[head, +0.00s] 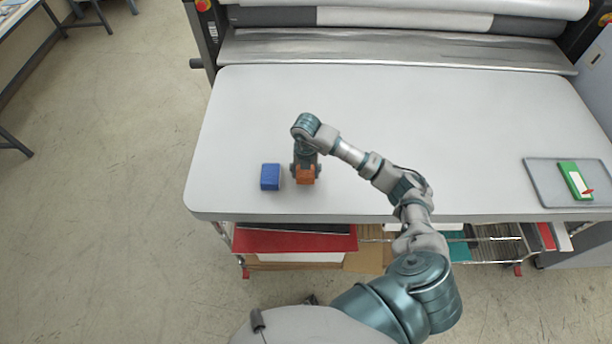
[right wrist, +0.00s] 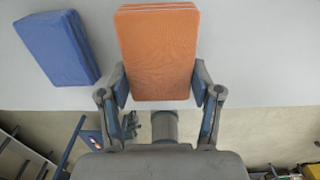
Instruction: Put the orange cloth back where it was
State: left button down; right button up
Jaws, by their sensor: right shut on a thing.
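The orange cloth (head: 305,175) is a small folded block near the front left of the white table. It also shows in the right wrist view (right wrist: 158,55), upright between the fingers. My right gripper (head: 305,172) is shut on it, with a finger on each side. In the right wrist view the gripper (right wrist: 160,85) grips the cloth's near end. I cannot tell whether the cloth touches the table. A blue folded cloth (head: 270,177) lies just left of the orange one, apart from it; it also shows in the right wrist view (right wrist: 58,48). My left gripper is not in view.
The white table (head: 450,120) is mostly clear. A grey tray (head: 545,185) at its right holds a green box (head: 575,181) with a red item on it. The laminator rollers (head: 400,18) run along the back. A shelf with red sheets (head: 295,240) is below.

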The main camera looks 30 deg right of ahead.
aim_at(304, 172)
jog(key=f, duration=0.1)
jog(key=a+f, duration=0.1)
jog(key=f, duration=0.1)
jog(key=shift+p, duration=0.35)
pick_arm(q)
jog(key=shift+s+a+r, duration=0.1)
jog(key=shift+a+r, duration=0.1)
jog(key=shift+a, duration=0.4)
pick_arm(e)
jog(key=shift+f, duration=0.1)
jog(key=o, duration=1.1)
jog(key=shift+d+f, duration=0.1)
jog(key=shift+d, duration=0.15)
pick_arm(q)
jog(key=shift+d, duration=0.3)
pick_arm(e)
jog(key=shift+d, duration=0.15)
jog(key=shift+a+r, duration=0.2)
jog(key=shift+r, duration=0.15)
notch_tip(304, 172, up, 11)
jog(key=shift+d+r+b, duration=0.15)
jog(key=shift+b, duration=0.6)
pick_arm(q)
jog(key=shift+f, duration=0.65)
pick_arm(e)
jog(key=shift+r, duration=0.15)
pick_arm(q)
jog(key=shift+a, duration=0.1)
